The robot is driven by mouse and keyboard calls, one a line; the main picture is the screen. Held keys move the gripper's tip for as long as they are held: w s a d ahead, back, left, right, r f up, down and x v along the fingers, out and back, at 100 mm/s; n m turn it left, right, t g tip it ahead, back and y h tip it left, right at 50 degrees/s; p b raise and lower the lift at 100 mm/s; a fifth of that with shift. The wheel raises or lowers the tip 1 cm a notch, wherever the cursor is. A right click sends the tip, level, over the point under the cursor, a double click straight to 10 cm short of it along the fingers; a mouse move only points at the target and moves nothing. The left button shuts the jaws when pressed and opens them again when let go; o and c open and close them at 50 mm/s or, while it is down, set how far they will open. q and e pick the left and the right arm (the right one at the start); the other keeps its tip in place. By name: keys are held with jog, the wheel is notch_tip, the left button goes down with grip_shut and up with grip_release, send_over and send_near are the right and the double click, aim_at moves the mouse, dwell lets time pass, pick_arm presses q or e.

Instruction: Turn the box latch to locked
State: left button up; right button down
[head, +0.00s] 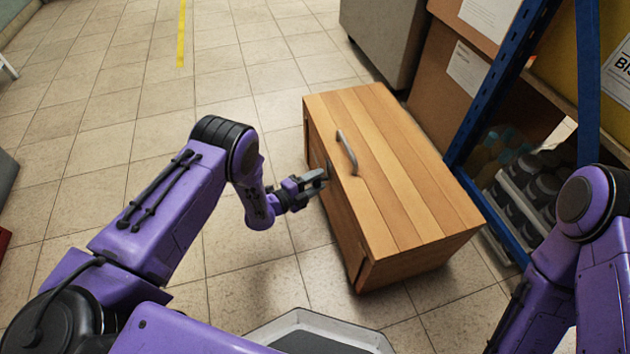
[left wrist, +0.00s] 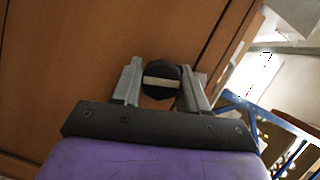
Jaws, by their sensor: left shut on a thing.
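The wooden box (head: 405,195) stands on the tiled floor, its lid down with a metal handle (head: 347,152) on top. In the left wrist view its wooden face (left wrist: 75,60) fills most of the picture. The latch (left wrist: 161,80) is a dark round knob with a pale bar across it, lying nearly level in that view. My left gripper (head: 317,180) is at the box's left face, its fingers on either side of the latch and shut on it. In the head view the fingers mostly hide the latch. My right gripper is out of view; only its arm shows.
A blue-framed shelf (head: 515,85) with dark jars (head: 540,190) stands close to the box's right. Cardboard boxes (head: 445,85) and a grey cabinet (head: 385,35) are behind it. The floor (head: 130,130) to the left is open, with a yellow stripe (head: 181,35).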

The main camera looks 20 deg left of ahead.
pick_arm(q)
jog(key=shift+s+f+m+t+h, duration=0.1)
jog(key=shift+m+t+h, duration=0.1)
jog(key=shift+m, duration=0.5)
jog(key=shift+s+f+m+t+h, duration=0.1)
jog(key=shift+m+t, duration=0.1)
jog(key=shift+m, duration=0.5)
jog(key=o, duration=1)
jog(key=shift+w+r, duration=0.1)
jog(key=p+v, duration=0.5)
jog(key=v, duration=0.5)
jog(key=shift+s, duration=0.3)
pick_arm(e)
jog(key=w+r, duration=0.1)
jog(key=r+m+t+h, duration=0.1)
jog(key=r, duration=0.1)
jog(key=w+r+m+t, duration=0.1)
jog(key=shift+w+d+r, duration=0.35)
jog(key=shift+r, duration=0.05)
